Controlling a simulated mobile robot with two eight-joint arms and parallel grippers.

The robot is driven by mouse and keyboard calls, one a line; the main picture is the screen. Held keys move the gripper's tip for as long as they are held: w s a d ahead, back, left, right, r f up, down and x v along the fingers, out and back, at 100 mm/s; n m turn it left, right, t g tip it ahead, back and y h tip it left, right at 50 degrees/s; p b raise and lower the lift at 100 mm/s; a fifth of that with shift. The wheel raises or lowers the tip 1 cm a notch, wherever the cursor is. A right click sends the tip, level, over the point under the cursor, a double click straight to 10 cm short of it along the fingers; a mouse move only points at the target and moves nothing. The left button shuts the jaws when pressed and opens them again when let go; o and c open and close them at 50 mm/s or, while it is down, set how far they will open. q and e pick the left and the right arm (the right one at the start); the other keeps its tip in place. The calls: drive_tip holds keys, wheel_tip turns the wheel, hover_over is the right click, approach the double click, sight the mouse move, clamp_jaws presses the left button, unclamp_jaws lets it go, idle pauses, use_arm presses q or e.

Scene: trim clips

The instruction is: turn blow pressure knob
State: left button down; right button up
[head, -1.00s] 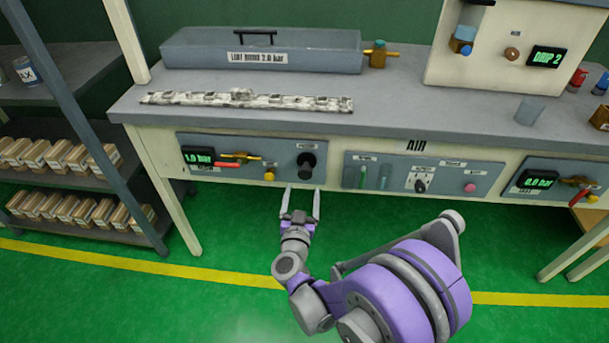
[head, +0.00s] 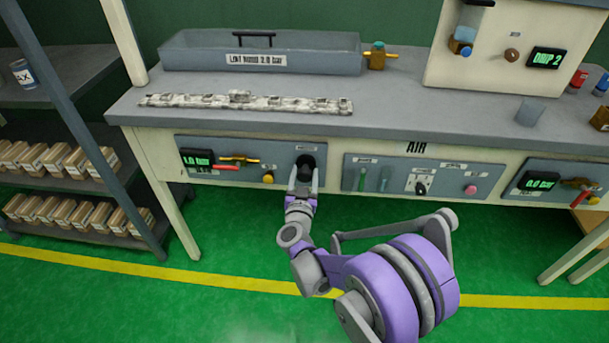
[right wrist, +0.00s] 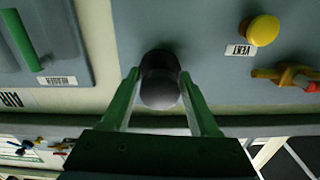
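The black round knob (head: 305,163) sits on the left grey panel (head: 228,165) under the bench top, below a small label too small to read. My right gripper (head: 304,178) is in front of it, with one finger on each side. In the right wrist view the dark knob (right wrist: 160,82) shows between the two fingertips (right wrist: 160,76). The fingers are apart and close to its sides; I see no clear grip on it. My left gripper is not in view.
The panel also has a green display (head: 197,160), a red-handled valve (head: 225,167) and a yellow button (head: 268,178), labelled VENT in the right wrist view. A clip strip (head: 245,103) lies on the bench.

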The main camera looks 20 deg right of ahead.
clamp_jaws()
drive_tip(key=shift+m, duration=0.3)
drive_tip(key=m, duration=0.4)
drive_tip(key=shift+a, duration=0.1)
drive_tip(key=shift+m, duration=2.7)
drive_tip(key=shift+o, duration=2.1)
unclamp_jaws()
